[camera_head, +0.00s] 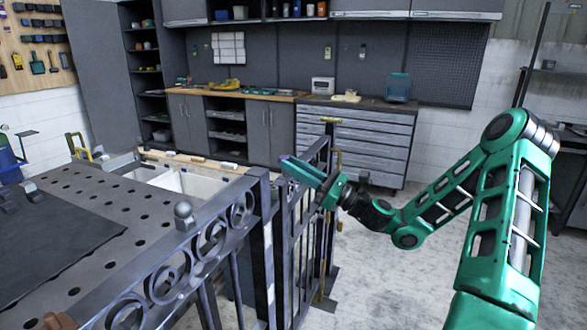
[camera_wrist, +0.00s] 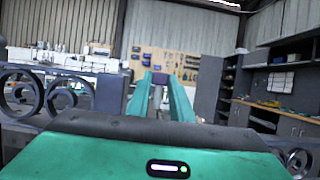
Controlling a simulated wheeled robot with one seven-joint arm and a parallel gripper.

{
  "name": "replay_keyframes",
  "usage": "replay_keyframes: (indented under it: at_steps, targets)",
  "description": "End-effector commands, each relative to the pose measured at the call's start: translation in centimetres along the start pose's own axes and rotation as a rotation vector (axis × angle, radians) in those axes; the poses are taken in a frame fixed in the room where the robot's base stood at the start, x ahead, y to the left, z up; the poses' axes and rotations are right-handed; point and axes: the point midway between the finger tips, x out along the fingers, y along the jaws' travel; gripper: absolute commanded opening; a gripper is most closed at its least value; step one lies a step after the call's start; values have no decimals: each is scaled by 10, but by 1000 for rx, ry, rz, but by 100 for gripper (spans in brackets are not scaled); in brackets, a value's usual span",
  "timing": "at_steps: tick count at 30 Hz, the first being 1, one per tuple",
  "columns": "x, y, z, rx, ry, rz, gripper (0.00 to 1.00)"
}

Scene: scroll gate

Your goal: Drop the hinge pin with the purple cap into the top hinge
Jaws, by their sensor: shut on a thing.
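My green gripper (camera_head: 296,168) is above the gate, its fingers pointing left. It is shut on the purple cap (camera_wrist: 159,77), which shows between the fingertips in the wrist view; a little purple also shows at the tips in the head view. The dark gate post (camera_head: 263,225) stands just below and left of the fingertips. The barred gate leaf (camera_head: 309,235) stands to its right. The top hinge cannot be made out clearly between them.
A scrollwork fence panel (camera_head: 190,262) runs from the post toward the front left. Behind it is a perforated work table (camera_head: 105,215) with a dark mat (camera_head: 55,243). Drawers and cabinets (camera_head: 350,140) line the back wall. The floor right of the gate is open.

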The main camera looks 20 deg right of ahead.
Motion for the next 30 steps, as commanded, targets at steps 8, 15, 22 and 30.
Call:
replay_keyframes:
  at_steps: [8,15,22,30]
  targets:
    - [6,0,-4,1,-1,0,0]
    - [11,1,-8,1,-1,1,0]
    - [16,1,-11,1,-1,2,0]
    - [22,1,-16,1,-1,1,0]
